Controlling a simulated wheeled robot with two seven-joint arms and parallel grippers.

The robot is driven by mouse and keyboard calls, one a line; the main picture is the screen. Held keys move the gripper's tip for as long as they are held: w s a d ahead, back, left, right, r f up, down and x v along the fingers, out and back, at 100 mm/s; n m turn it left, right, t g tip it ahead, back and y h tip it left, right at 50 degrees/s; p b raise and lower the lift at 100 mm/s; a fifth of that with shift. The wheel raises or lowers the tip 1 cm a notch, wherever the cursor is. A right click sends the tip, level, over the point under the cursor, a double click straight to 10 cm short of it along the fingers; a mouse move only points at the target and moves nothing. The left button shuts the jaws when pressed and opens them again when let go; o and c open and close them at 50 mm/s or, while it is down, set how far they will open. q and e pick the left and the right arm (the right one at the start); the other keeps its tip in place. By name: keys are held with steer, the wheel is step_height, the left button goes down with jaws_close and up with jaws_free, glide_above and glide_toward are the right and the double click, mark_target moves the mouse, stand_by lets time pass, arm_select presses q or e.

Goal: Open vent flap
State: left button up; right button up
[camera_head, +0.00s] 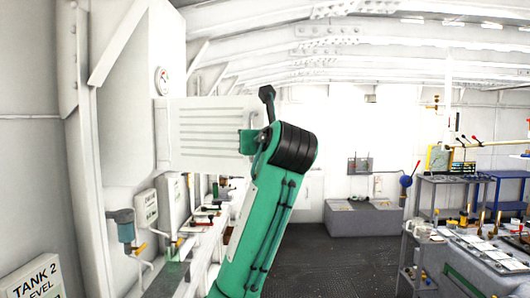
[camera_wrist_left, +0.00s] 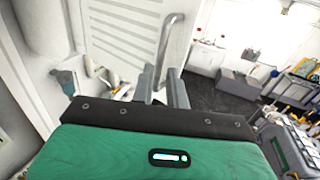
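The vent flap (camera_head: 207,128) is a white panel with horizontal slats at the left of the head view. It juts out to the right from the wall-mounted white housing (camera_head: 125,95), so it looks swung open. In the left wrist view the flap (camera_wrist_left: 115,30) fills the upper left. Its grey bar handle (camera_wrist_left: 170,40) runs down between the fingers of my left gripper (camera_wrist_left: 160,88), which look closed about its lower part. My right gripper is not seen.
A round gauge (camera_head: 162,80) sits on the housing above the flap. A workbench with tools (camera_head: 475,250) and a blue table (camera_head: 508,178) stand at the right. A grey chest (camera_head: 362,218) stands at the back. The dark floor (camera_head: 335,262) between is clear.

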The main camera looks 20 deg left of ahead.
arm_select(q)
steer(key=b+v, duration=0.2)
steer(key=v, duration=0.5)
steer(key=shift+s, duration=0.1)
